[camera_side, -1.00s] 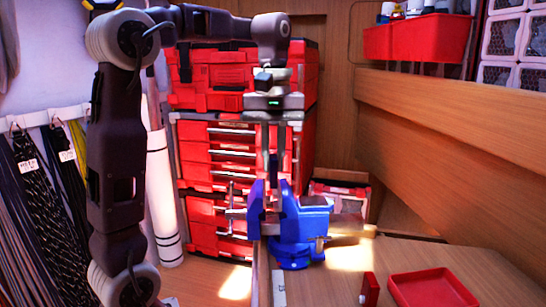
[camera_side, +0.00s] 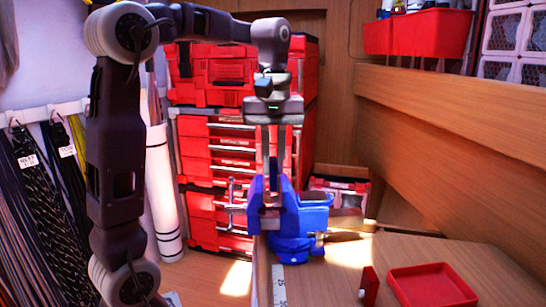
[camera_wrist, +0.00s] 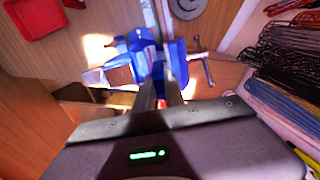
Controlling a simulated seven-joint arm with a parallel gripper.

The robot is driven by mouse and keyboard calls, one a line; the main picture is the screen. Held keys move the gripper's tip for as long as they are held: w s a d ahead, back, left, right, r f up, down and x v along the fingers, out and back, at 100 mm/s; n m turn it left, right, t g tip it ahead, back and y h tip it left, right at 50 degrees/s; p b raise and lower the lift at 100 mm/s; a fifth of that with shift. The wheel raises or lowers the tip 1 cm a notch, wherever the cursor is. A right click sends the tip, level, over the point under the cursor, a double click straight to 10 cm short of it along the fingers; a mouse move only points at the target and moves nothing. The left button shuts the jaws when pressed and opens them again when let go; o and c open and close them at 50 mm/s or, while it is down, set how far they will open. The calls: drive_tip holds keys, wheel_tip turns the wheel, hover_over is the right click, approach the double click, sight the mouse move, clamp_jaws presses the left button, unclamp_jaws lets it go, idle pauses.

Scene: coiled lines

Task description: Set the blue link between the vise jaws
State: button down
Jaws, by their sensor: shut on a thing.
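The blue vise (camera_side: 300,222) stands at the bench edge in the side view, its two upright jaws apart with a gap between them. My gripper (camera_side: 271,186) points straight down over that gap, its fingertips at about the height of the jaw tops. It is shut on the blue link (camera_side: 273,170), a narrow dark blue piece held upright between the fingers. The link's lower end is hidden by the jaws and fingers. In the wrist view my gripper (camera_wrist: 161,88) reaches toward the vise (camera_wrist: 138,50); the link is hard to make out there.
A red drawer cabinet (camera_side: 215,150) stands behind the vise. Coiled lines (camera_side: 45,215) hang at left. The bench between vise and tray is clear.

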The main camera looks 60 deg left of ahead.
drive_tip(key=shift+f, duration=0.6)
drive_tip(key=c, duration=1.3)
unclamp_jaws()
drive_tip(key=shift+c, duration=0.2)
drive_tip(key=shift+r, duration=3.05)
